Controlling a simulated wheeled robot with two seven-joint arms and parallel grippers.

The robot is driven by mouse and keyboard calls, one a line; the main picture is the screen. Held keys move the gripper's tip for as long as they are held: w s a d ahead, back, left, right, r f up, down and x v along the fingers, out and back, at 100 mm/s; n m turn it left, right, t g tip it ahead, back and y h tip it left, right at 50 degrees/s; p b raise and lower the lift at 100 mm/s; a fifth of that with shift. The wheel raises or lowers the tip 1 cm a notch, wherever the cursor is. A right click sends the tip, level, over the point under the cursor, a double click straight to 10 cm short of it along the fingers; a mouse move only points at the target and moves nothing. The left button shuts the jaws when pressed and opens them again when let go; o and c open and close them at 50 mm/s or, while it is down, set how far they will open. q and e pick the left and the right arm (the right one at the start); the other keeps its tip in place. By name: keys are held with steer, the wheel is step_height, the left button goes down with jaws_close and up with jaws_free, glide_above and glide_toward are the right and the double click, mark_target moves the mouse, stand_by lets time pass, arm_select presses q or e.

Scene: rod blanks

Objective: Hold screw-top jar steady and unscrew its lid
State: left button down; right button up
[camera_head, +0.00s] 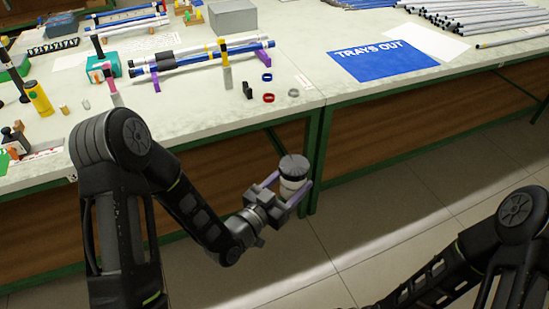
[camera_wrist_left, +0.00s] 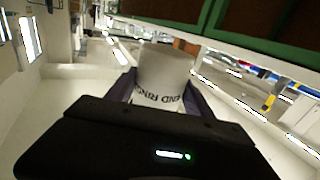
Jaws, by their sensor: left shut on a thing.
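The screw-top jar (camera_head: 291,186) is pale with a dark lid (camera_head: 294,165) on top. It is in the air in front of the workbench, a little tilted in the head view. My left gripper (camera_head: 293,196) is shut around the jar's body, with one finger on each side. In the left wrist view the jar (camera_wrist_left: 163,75) shows white with dark lettering, partly cut off as "END RING". The lid cannot be made out in that view. My right arm shows at the lower right of the head view, but its gripper is outside the picture.
The workbench (camera_head: 310,95) with its green frame is behind the jar. On it lie a blue "TRAYS OUT" mat (camera_head: 383,60), several rods (camera_head: 480,18), a grey box (camera_head: 233,17) and small rings (camera_head: 268,98). Open floor (camera_head: 400,215) lies in front of the bench.

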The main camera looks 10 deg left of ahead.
arm_select(q)
steer(key=s+d+f+m+g+h, duration=0.2)
steer(key=s+d+m+h, duration=0.1)
steer(key=s+d+h, duration=0.1)
steer(key=shift+d+f+g, duration=0.2)
steer(key=shift+d+g, duration=0.1)
steer(key=shift+d, duration=0.6)
